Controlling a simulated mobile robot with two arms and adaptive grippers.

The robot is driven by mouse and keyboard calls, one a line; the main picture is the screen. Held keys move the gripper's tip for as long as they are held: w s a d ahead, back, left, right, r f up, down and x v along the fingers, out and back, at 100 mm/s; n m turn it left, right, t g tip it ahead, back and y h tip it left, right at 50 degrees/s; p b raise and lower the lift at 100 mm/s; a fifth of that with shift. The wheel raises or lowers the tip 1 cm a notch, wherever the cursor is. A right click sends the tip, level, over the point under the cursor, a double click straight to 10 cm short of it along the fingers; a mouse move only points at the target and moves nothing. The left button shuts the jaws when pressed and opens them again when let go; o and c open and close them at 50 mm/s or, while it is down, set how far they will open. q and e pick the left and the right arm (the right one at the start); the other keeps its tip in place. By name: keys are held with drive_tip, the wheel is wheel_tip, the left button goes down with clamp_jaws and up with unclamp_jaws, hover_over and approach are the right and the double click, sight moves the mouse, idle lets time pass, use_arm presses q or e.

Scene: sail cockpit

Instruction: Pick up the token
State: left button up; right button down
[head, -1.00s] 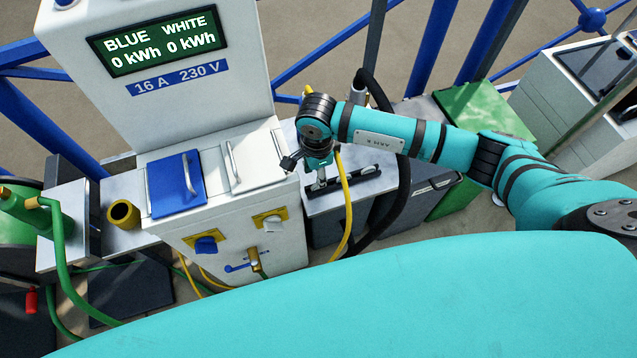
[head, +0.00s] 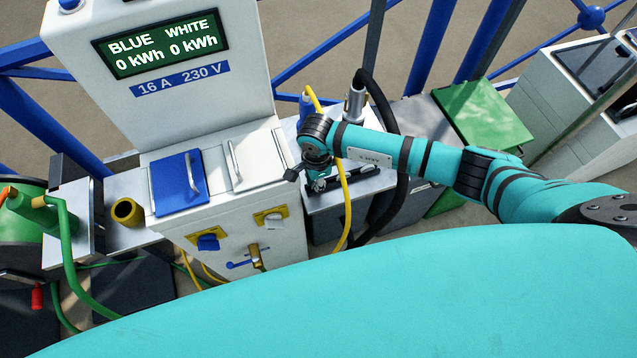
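I cannot make out a token in the head view. My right gripper (head: 318,182) points down over the low grey-topped stand (head: 345,203) just right of the white power pedestal (head: 262,207). Its wrist and the camera angle hide the fingertips, so whether it is open or shut and what lies under it cannot be told. A black handle-like bar lies on the stand by the gripper. My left gripper is out of view.
The pedestal has a blue lid (head: 178,182), a white lid (head: 250,160), a blue-and-yellow socket and a brass tap. A yellow cable (head: 346,205) and a black hose (head: 404,180) hang close to my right arm. A green box (head: 482,115) stands to the right.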

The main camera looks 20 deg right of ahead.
idle(0.3)
drive_tip(key=shift+r, duration=0.5)
drive_tip(key=shift+s+r+b, duration=0.3)
drive_tip(key=shift+r+b, duration=0.1)
drive_tip(key=shift+r, duration=0.2)
drive_tip(key=shift+s+r+b, duration=0.3)
drive_tip(key=shift+r+b, duration=0.1)
drive_tip(key=shift+r, duration=0.2)
drive_tip(key=s+a+r+b, duration=0.2)
drive_tip(key=s+b, duration=0.1)
drive_tip(key=s, duration=1.1)
drive_tip(key=shift+s+a+r+p, duration=0.1)
drive_tip(key=shift+s+r+p, duration=0.1)
drive_tip(key=shift+r+p, duration=0.8)
drive_tip(key=shift+s+r+p, duration=0.15)
drive_tip(key=shift+r+p, duration=0.3)
drive_tip(key=shift+r, duration=0.9)
